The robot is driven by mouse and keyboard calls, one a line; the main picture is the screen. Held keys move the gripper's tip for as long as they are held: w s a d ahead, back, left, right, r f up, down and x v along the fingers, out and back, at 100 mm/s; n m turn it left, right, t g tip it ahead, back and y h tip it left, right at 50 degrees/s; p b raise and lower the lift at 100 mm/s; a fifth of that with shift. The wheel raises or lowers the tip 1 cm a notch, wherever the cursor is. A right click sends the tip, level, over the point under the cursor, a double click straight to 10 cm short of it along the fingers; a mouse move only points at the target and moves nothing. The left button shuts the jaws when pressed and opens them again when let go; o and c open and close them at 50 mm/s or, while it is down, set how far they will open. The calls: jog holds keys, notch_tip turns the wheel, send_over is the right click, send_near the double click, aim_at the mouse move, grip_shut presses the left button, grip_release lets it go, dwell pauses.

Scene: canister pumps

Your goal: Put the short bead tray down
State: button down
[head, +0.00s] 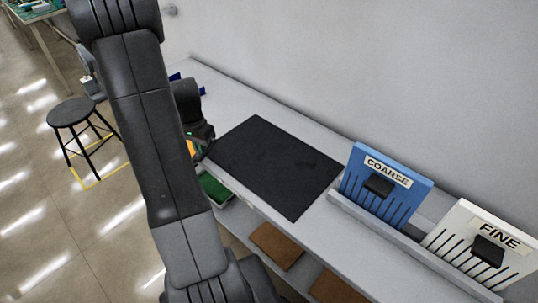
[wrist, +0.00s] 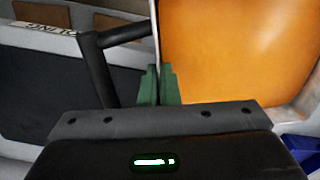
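My gripper (wrist: 158,82) shows in the wrist view, its green fingers close together on a thin upright edge. That edge borders a large smooth orange surface (wrist: 235,55) on the right, which I take to be the short bead tray; its full outline is cut off. A black bent bar (wrist: 88,62), like a handle, stands out to the left of the edge. In the head view my arm hides the fingertips and most of the held thing; only a small orange patch (head: 191,148) shows beside it. I cannot tell whether it touches the bench.
A black mat (head: 270,160) lies bare on the grey bench. Right of it a rack holds a blue COARSE panel (head: 385,187) and a white FINE panel (head: 487,247). A green-lined bin (head: 215,188) sits below the bench edge. A stool (head: 72,112) stands left.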

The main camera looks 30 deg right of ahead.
jog(key=s+d+r+m, duration=0.3)
jog(key=s+d+m, duration=0.1)
jog(key=d+m, duration=0.5)
notch_tip(320, 180, up, 3)
jog(key=m+p, duration=0.1)
jog(key=m, duration=1.1)
send_over(259, 172)
notch_tip(259, 172, down, 10)
jog(key=shift+r+p, duration=0.1)
jog(key=shift+p, duration=0.2)
jog(key=shift+f, duration=0.25)
jog(key=c, duration=1.7)
grip_release()
jog(key=shift+r, duration=0.1)
notch_tip(259, 172, up, 12)
jog(key=shift+r, duration=0.15)
